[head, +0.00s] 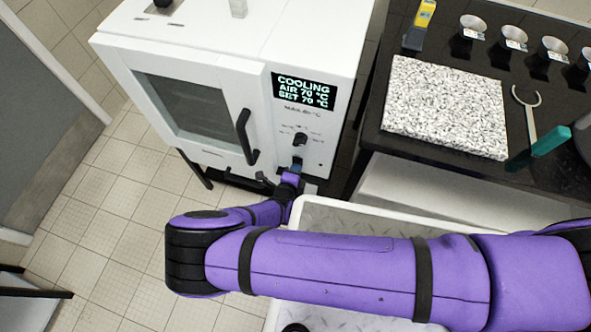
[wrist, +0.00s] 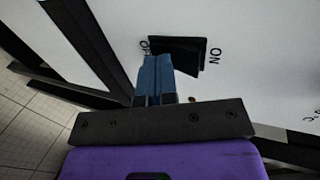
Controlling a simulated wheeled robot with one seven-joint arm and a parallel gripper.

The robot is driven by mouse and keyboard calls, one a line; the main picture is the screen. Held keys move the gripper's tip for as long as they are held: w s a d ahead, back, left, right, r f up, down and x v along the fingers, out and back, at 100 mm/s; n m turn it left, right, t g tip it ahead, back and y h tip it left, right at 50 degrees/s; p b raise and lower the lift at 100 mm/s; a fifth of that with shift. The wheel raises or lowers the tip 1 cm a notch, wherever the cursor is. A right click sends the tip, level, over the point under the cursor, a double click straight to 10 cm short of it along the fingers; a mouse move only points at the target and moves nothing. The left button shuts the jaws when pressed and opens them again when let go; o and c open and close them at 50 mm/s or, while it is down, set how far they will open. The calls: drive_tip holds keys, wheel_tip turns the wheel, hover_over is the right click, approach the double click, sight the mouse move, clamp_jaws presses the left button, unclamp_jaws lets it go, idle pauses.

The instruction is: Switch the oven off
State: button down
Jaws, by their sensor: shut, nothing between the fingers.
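The oven is a white cabinet (head: 235,50) with a dark window and a black door handle (head: 247,137); its door is closed. Its lit display (head: 303,90) reads COOLING, AIR 70 °C, SET 70 °C. A black knob (head: 300,139) sits below the display. In the wrist view a black rocker switch (wrist: 188,53) lies between the labels OFF and ON. My gripper (head: 296,166) is low at the oven's front panel. Its blue fingers are shut and empty, with the tips (wrist: 157,58) at the OFF end of the switch. I cannot tell whether they touch it.
A dark bench (head: 378,132) at the right holds a speckled slab (head: 445,105), a yellow and black tool (head: 420,25), several small cups, an open-ended wrench (head: 528,110) and a teal-handled tool (head: 550,141). A pale tray (head: 315,210) lies beneath my arm. Tiled floor is open at the left.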

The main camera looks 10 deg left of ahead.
drive_tip(key=shift+r, duration=0.1)
drive_tip(key=shift+r, duration=0.75)
drive_tip(key=v, duration=1.4)
drive_tip(key=shift+s+a+f, duration=0.15)
drive_tip(key=shift+a+f, duration=0.15)
drive_tip(key=shift+f, duration=0.35)
